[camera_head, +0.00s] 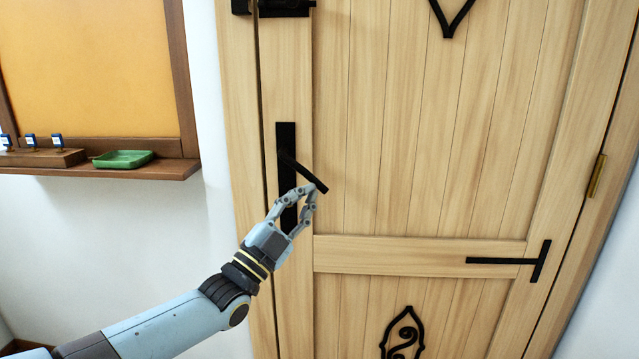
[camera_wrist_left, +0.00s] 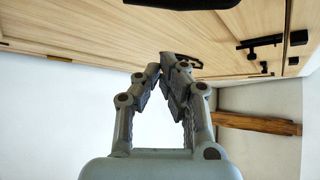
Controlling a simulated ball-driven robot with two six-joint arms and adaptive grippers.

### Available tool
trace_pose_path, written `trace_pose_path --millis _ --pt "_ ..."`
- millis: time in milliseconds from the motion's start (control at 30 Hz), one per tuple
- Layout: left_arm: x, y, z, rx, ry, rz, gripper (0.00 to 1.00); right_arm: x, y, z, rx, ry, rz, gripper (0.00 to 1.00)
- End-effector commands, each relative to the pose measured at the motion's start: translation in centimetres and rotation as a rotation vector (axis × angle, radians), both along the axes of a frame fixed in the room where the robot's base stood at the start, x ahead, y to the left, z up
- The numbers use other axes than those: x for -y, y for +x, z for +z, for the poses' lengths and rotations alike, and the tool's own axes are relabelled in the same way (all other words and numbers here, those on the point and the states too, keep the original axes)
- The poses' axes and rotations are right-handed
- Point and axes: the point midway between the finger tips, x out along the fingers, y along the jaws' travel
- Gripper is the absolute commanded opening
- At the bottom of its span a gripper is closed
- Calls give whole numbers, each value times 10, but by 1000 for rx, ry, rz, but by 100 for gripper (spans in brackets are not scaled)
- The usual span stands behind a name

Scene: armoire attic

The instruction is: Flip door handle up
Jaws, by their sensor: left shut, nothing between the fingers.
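The wooden door (camera_head: 420,130) fills the right of the head view. Its black handle lever (camera_head: 309,176) slants down to the right from a tall black backplate (camera_head: 285,137) on the door's left side. My left gripper (camera_head: 309,192) is shut and empty, with its fingertips at the underside of the lever near its free end. I cannot tell whether they touch. The gripper covers the lower part of the backplate. In the left wrist view the fingers (camera_wrist_left: 167,62) meet at their tips, with the door behind them. My right gripper is not in view.
A black latch (camera_head: 283,8) sits at the door's upper left, and a black hinge strap (camera_head: 510,261) at the lower right. A wooden ledge (camera_head: 150,171) with a green tray (camera_head: 123,159) projects from the wall at left. Bare white wall lies between the ledge and door.

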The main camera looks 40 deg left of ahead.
Motion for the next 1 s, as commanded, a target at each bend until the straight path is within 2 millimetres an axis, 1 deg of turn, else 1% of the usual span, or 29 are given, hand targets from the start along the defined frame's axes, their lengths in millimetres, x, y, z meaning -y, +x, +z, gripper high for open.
trace_pose_path --millis 33,100,200,367,700,900,967,1000 --pt "0 -9 -6 -2 1 -1 0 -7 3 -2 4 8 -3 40" --pt "-1 -18 -10 -1 0 0 0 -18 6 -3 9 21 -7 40" --pt "-3 -28 -15 1 0 -1 0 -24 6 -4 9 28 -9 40" --pt "-4 -34 -18 2 0 -1 0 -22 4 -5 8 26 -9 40" --pt "-4 -35 -18 3 0 0 0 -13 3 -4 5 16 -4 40" --pt "-3 -35 -18 2 0 0 0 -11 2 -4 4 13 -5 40" --pt "-3 -36 -21 -4 -2 0 0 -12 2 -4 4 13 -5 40" --pt "-1 -39 -26 -12 -10 1 0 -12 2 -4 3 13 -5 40"
